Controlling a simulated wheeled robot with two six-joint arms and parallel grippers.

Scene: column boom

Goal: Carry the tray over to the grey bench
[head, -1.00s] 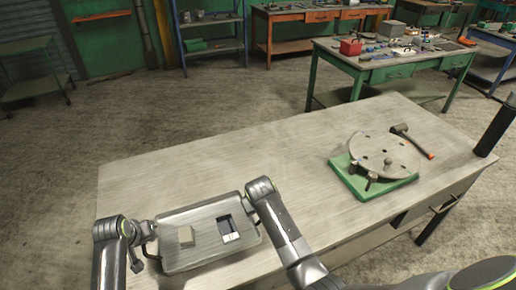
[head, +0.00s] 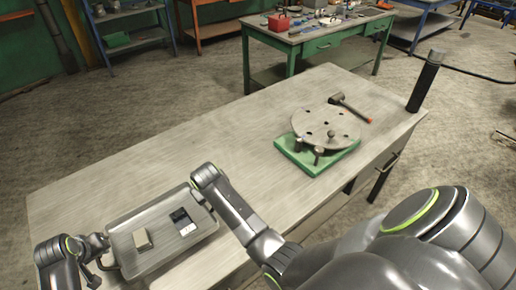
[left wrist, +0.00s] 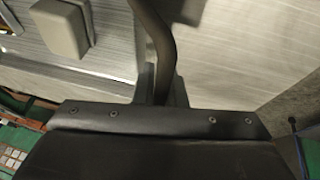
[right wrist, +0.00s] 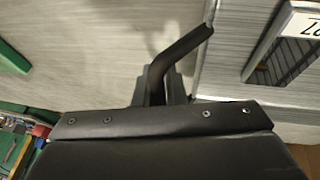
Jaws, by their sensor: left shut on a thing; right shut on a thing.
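The grey metal tray (head: 156,212) is at the lower left of the head view, over the near left part of a grey-topped bench (head: 235,120). I cannot tell whether it touches the bench top. A beige block (head: 142,239) and a black-and-white piece (head: 183,222) are in it. My left gripper (left wrist: 165,92) is shut on the dark handle (left wrist: 154,35) at the tray's left end. My right gripper (right wrist: 160,90) is shut on the other dark handle (right wrist: 182,48) at the right end.
A round plate with holes (head: 325,128) sits on a green base (head: 294,155) at the bench's right side, with a hammer (head: 347,105) behind it. A dark post (head: 426,82) stands at the right corner. A green bench (head: 318,45) stands beyond. The bench middle is clear.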

